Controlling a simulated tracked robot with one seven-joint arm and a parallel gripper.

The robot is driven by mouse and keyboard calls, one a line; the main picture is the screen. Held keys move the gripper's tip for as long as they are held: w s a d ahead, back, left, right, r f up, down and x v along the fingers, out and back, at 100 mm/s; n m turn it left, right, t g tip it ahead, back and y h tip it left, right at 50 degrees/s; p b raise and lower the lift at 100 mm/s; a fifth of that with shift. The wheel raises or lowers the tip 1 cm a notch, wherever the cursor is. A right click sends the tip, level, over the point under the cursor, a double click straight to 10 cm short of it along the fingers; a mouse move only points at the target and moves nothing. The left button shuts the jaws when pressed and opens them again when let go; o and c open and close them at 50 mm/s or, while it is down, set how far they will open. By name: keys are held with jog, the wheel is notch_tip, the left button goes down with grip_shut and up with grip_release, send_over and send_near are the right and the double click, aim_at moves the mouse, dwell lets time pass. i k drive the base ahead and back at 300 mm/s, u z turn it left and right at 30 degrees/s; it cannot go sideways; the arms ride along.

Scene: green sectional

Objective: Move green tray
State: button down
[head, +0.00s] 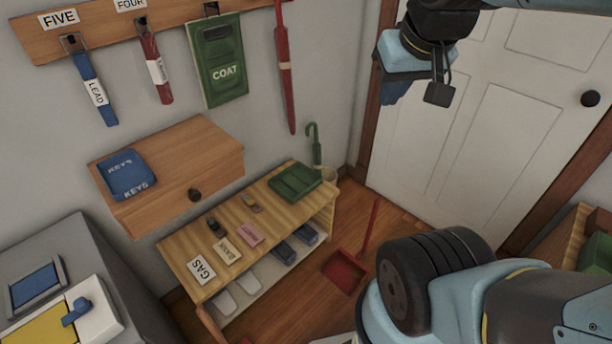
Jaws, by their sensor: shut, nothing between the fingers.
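A green tray (295,181), with what look like raised dividing ridges, lies on the far right end of the light wooden bench (180,262) in the head view. My gripper (393,92) is high at the upper right, in front of the white door. It is shut and empty, well apart from the tray and to its upper right. Its fingertips are small and partly hidden by the wrist. Another green object (603,246) shows at the right edge, cut off by the frame and my arm.
GAS, BANK and pink cards lie on the bench (202,269), with shoes on its lower shelf. A blue KEYS tray (130,175) sits on the drawer box (205,165). A green umbrella (314,145) stands beside the bench; a red dustpan (344,271) is on the floor.

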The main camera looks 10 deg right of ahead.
aim_at(293, 182)
jog(key=u, duration=0.85)
jog(key=i, duration=0.1)
jog(key=z, duration=2.65)
jog(key=k, duration=0.9)
jog(key=u, duration=0.55)
jog(key=i, duration=1)
jog(key=u, duration=0.1)
